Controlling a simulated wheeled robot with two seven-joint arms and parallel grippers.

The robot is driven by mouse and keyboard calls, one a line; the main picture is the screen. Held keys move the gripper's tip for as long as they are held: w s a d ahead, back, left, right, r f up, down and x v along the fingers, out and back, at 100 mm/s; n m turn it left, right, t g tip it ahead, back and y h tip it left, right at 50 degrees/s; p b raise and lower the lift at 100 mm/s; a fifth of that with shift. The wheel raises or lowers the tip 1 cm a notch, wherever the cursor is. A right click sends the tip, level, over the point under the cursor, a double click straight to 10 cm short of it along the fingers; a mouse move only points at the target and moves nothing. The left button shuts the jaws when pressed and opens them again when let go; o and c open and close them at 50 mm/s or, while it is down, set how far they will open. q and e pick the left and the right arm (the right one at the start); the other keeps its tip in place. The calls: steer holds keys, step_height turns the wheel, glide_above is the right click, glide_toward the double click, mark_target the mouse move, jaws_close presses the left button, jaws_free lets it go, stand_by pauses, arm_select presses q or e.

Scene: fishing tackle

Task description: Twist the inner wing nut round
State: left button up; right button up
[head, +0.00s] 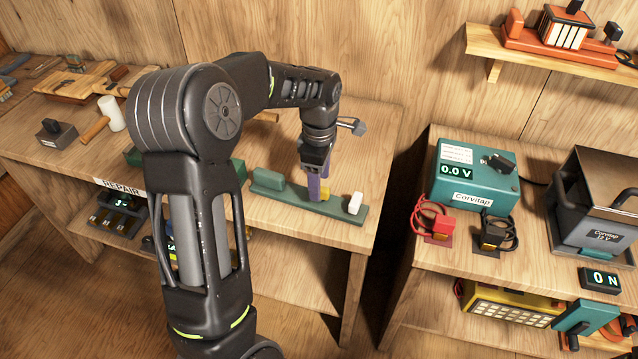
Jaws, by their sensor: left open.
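A long green base (296,203) lies on the workbench, with a raised green block (268,180) at its left end. A small yellow part (325,192) stands near its middle, beside and partly behind my gripper fingers; I cannot tell for certain whether it is the inner wing nut. A small white part (355,203) stands near the right end. My left gripper (318,191) is open and points down at the yellow part, its purple fingers close to it. Whether they touch it is hidden. My right gripper is out of view.
A mallet (108,115) and a dark block (56,132) lie to the left. A gap separates it from the right bench, which holds a teal voltage box (475,175) and red clamp (437,224).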

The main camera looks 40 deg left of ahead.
arm_select(q)
step_height(320, 180, up, 4)
steer(key=p, duration=0.2)
steer(key=shift+r+p, duration=0.25)
steer(key=shift+p, duration=0.1)
steer(key=shift+c, duration=0.4)
